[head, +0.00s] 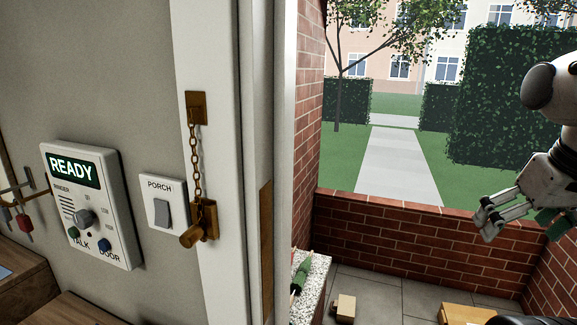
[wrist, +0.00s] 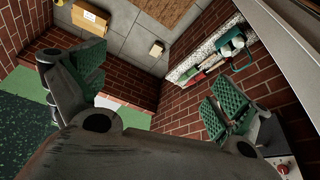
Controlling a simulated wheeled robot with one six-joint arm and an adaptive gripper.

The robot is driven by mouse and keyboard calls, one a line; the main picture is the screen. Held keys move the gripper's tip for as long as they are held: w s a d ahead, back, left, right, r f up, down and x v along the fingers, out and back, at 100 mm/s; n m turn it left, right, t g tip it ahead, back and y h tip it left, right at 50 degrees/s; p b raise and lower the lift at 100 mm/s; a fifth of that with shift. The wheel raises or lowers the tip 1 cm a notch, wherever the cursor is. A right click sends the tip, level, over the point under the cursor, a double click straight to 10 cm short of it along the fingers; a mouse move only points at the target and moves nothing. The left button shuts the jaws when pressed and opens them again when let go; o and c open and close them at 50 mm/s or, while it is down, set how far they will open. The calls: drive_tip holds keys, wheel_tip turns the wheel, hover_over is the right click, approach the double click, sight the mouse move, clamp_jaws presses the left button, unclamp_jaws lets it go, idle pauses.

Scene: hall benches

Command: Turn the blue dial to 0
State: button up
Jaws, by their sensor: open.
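No blue dial is clearly visible. A white wall panel (head: 92,205) at the left of the head view reads READY. It bears a grey knob (head: 83,218) with small, hard-to-read marks around it. Below the knob are a green button (head: 73,232) over the word TALK and a blue button (head: 104,245) over DOOR. My gripper (head: 515,220) is at the far right of the head view, well apart from the panel. In the wrist view my gripper (wrist: 150,95) has its green-padded fingers spread, with nothing between them.
A PORCH switch (head: 162,207) is right of the panel. A brass door chain (head: 194,150) hangs on the white frame (head: 215,60). Brick walls (head: 430,240) enclose the porch. A speckled ledge (head: 312,285) holds tools; a small box (head: 344,307) lies on the floor. Keys (head: 24,222) hang left.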

drive_tip(key=shift+a, duration=0.25)
drive_tip(key=c, duration=0.3)
drive_tip(key=shift+w+f+g, duration=0.4)
drive_tip(key=shift+f, duration=0.25)
drive_tip(key=shift+w+f+g, duration=0.4)
drive_tip(key=shift+f, duration=0.2)
drive_tip(key=c, duration=0.7)
drive_tip(key=w+a+f+m+g+y, duration=0.1)
drive_tip(key=w+a+f+m+y, duration=0.2)
drive_tip(key=w+a, duration=0.4)
drive_tip(key=w+a+f+m+g+y, duration=0.1)
drive_tip(key=w+a+f+m+y, duration=0.2)
drive_tip(key=w+a, duration=0.45)
drive_tip(key=w+a+f+m+g+y, duration=0.1)
drive_tip(key=w+a+m+y, duration=0.3)
drive_tip(key=a, duration=0.6)
drive_tip(key=w+a+r+m+t+y, duration=0.35)
drive_tip(key=w+r, duration=0.25)
drive_tip(key=w, duration=0.2)
drive_tip(key=w+a+r+m+t+y, duration=0.3)
drive_tip(key=w+a+r+m+y, duration=0.15)
drive_tip(key=w+r, duration=0.3)
drive_tip(key=shift+m+h, duration=0.3)
drive_tip(key=shift+h, duration=0.1)
drive_tip(key=x, duration=0.5)
drive_tip(key=f+x, duration=0.1)
drive_tip(key=x, duration=0.2)
drive_tip(key=shift+w+a, duration=0.15)
drive_tip(key=shift+a, duration=0.05)
